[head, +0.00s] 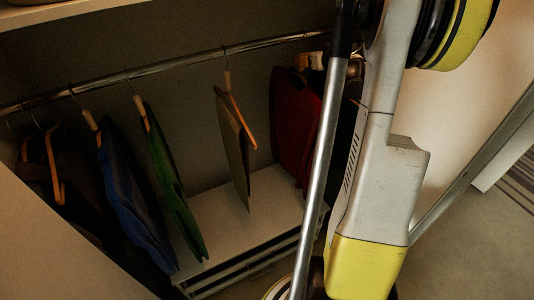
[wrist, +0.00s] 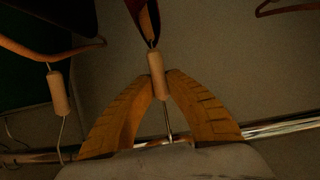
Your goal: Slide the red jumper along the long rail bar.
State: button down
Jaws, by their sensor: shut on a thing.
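The red jumper (head: 292,125) hangs at the right part of the long rail bar (head: 160,66) in the head view, partly covered by my arm. In the wrist view, my gripper (wrist: 161,80) has its two orange fingers closed around the pale wooden neck of a hanger (wrist: 157,90). That hanger's metal hook runs to the rail (wrist: 285,128). A narrow dark reddish edge shows beyond the neck, but little of its garment is visible. In the head view my arm hides the gripper.
A tan garment (head: 234,140) hangs left of the red jumper with a gap between. Green (head: 172,180), blue (head: 133,195) and dark garments hang further left. A second hanger neck (wrist: 58,92) is close left of my fingers. A white shelf unit (head: 215,215) stands below.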

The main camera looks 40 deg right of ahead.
jog(key=shift+s+d, duration=0.2)
jog(key=shift+d, duration=0.5)
jog(key=c, duration=1.4)
grip_release()
jog(key=v, duration=1.2)
